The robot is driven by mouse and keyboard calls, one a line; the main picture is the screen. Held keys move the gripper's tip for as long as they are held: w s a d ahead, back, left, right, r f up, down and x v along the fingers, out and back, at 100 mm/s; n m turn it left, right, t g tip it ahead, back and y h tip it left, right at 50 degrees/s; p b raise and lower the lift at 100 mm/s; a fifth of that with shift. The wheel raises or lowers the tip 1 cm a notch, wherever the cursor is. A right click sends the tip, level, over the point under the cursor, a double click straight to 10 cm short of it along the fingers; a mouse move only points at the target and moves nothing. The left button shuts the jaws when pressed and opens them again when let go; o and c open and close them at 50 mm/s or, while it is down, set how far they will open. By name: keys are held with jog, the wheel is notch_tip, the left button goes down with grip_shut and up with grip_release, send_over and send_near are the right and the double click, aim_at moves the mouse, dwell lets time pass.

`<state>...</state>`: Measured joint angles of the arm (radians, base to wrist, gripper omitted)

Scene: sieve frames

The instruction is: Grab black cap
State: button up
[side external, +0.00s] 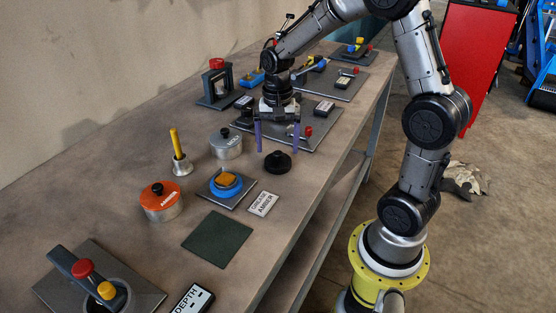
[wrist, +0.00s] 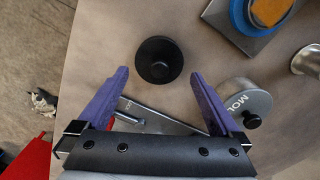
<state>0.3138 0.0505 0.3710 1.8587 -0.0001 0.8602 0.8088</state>
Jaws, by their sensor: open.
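The black cap (side external: 278,163) is a round black disc with a raised knob, lying on the brown table. In the wrist view the black cap (wrist: 159,60) is just beyond the fingertips, roughly centred between them. My gripper (side external: 277,150) has two purple fingers spread apart, pointing down above the table, with nothing between them. In the wrist view my gripper (wrist: 158,75) is open with a finger on each side of the picture. The fingers and the cap look apart.
A grey lidded canister (side external: 226,144) stands left of the cap; it also shows in the wrist view (wrist: 244,100). A blue dish with an orange block (side external: 226,182), a "GRADE AMBER" card (side external: 263,204) and an orange-topped AMBER canister (side external: 161,203) lie nearer. A grey plate (side external: 325,132) with parts lies behind.

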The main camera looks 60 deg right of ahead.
aim_at(278, 152)
jog(key=shift+s+f, duration=0.1)
jog(key=shift+f, duration=1.9)
jog(key=c, duration=1.1)
jog(key=shift+r, duration=0.2)
